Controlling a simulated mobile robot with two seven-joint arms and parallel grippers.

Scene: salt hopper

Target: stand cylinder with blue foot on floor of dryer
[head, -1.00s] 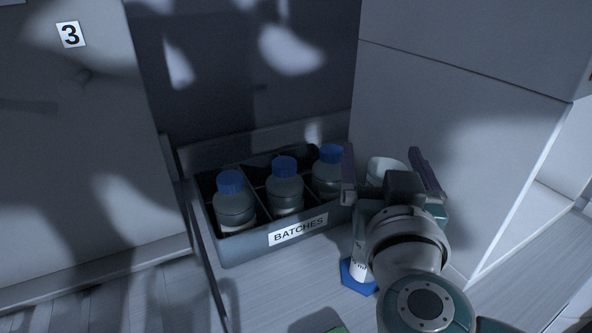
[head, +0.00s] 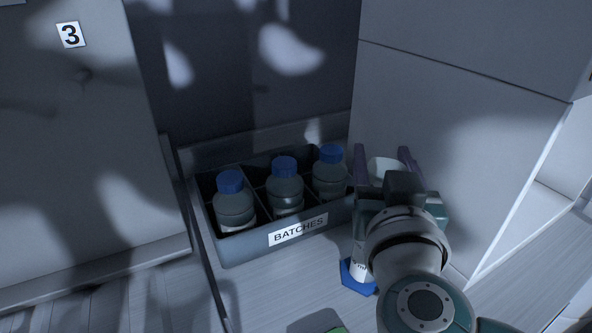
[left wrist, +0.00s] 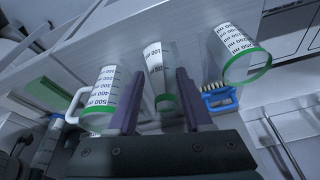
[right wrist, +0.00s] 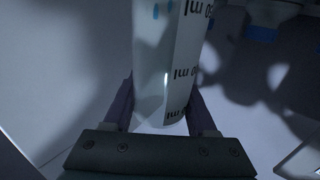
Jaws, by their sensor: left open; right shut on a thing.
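The cylinder with the blue foot stands on the light worktop, right of the batches crate. Its blue foot (head: 356,277) and white top (head: 384,168) show in the head view; my right gripper (head: 383,158) hides most of the rest. That gripper is shut on its upper part. In the right wrist view the cylinder's printed wall (right wrist: 165,62) lies between the fingers. My left gripper (left wrist: 158,80) is open, seen only in the left wrist view. A clear vessel with a green base (left wrist: 160,75) shows beyond its fingers. I cannot make out the dryer for certain.
The grey crate labelled BATCHES (head: 247,245) holds blue-capped bottles (head: 285,188) close left of the cylinder. A pale cabinet wall (head: 450,120) rises behind my right gripper. A panel numbered 3 (head: 80,140) stands at left. A blue brush (left wrist: 220,99) shows in the left wrist view.

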